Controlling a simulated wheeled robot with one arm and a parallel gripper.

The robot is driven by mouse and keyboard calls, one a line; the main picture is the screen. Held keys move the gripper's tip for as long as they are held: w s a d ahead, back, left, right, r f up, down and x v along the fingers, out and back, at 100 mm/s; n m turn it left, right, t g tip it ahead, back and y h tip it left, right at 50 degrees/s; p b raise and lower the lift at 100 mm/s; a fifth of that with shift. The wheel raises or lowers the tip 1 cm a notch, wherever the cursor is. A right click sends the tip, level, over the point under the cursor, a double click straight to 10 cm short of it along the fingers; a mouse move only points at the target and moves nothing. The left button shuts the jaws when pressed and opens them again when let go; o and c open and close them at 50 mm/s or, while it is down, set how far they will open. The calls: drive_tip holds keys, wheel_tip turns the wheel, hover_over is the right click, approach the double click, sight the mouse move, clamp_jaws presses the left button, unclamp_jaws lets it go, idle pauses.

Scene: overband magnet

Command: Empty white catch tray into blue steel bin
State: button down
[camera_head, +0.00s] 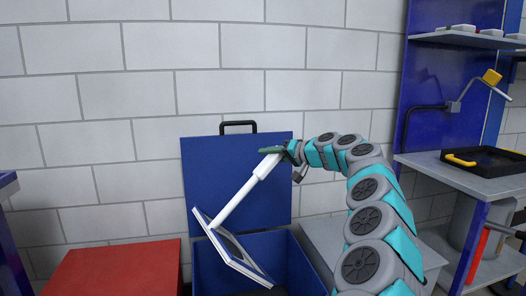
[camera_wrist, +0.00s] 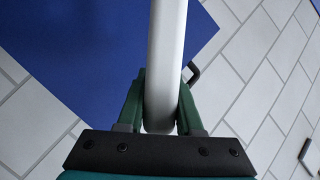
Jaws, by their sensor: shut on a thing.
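The white catch tray (camera_head: 233,259) hangs steeply tilted over the blue steel bin (camera_head: 292,262) in the head view. Its long white handle (camera_head: 240,196) rises up and right to my gripper (camera_head: 272,152). My gripper is shut on the handle's upper end. In the wrist view the green fingers (camera_wrist: 162,98) clasp the pale handle (camera_wrist: 166,50) from both sides. The bin's blue lid (camera_head: 222,165) stands open against the wall, with a black handle on top. I cannot tell whether anything is left in the tray, and the bin's floor is mostly hidden.
A red box (camera_head: 115,270) stands left of the bin. A grey surface (camera_head: 335,236) lies to its right, partly behind my arm. Further right, a workbench (camera_head: 430,168) holds a black tray (camera_head: 486,162) with yellow handles. A white block wall (camera_head: 100,110) closes the back.

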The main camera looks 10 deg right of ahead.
drive_tip(key=w+d+f+m+y+p, duration=0.1)
drive_tip(key=w+d+f+m, duration=0.1)
drive_tip(key=d, duration=0.6)
drive_tip(key=shift+w+f, duration=0.2)
drive_tip(key=shift+f, duration=0.55)
idle(1.1)
